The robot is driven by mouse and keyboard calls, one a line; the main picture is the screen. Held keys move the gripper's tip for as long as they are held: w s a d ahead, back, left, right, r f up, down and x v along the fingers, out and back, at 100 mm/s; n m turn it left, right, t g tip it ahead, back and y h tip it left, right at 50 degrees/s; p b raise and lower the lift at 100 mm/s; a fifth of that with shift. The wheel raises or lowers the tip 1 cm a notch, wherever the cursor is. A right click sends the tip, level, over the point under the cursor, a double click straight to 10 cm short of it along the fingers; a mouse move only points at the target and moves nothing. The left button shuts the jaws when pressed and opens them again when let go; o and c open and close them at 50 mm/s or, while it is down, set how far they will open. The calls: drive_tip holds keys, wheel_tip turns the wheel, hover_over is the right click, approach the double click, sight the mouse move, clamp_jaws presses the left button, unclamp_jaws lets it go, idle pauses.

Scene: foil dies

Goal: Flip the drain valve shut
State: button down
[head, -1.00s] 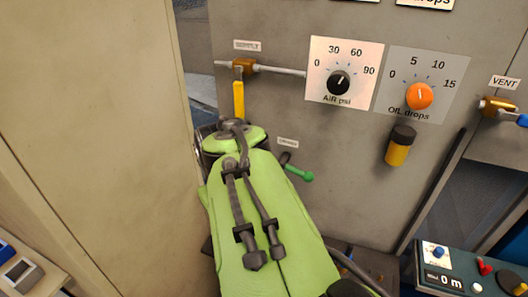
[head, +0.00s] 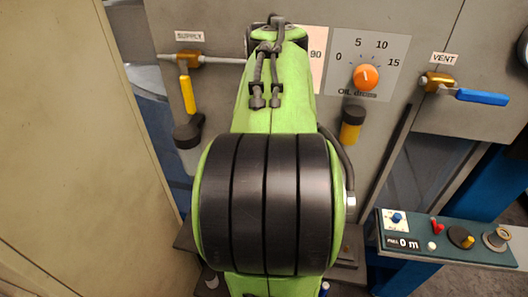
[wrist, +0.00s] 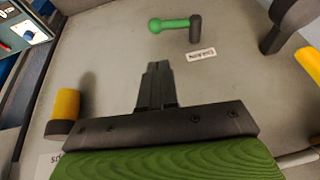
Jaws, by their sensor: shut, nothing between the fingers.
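The drain valve handle (wrist: 172,25) is green with a round knob and joins a dark pivot (wrist: 196,28) on the grey panel. In the wrist view it lies level across the picture, with its knob to the left. A small label (wrist: 201,54) sits just below the pivot. My gripper (wrist: 157,68) is shut and empty; its fingertips point at the panel and appear below the handle, apart from it in the picture. In the head view my green arm hides the drain valve and the gripper.
The supply valve's yellow handle (head: 187,95) hangs down above a dark bowl (head: 188,132). An oil bowl (head: 351,125) hangs right of my arm, below the orange knob (head: 366,77). A blue vent handle (head: 482,97) and control box (head: 445,240) are farther right.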

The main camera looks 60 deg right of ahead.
drive_tip(key=a+b+x, duration=0.1)
drive_tip(key=b+x, duration=0.2)
drive_tip(key=x, duration=1)
drive_tip(key=shift+w+f+b, duration=0.25)
drive_tip(key=shift+f+b, duration=0.05)
drive_tip(key=shift+f, duration=0.15)
drive_tip(key=shift+d, duration=0.15)
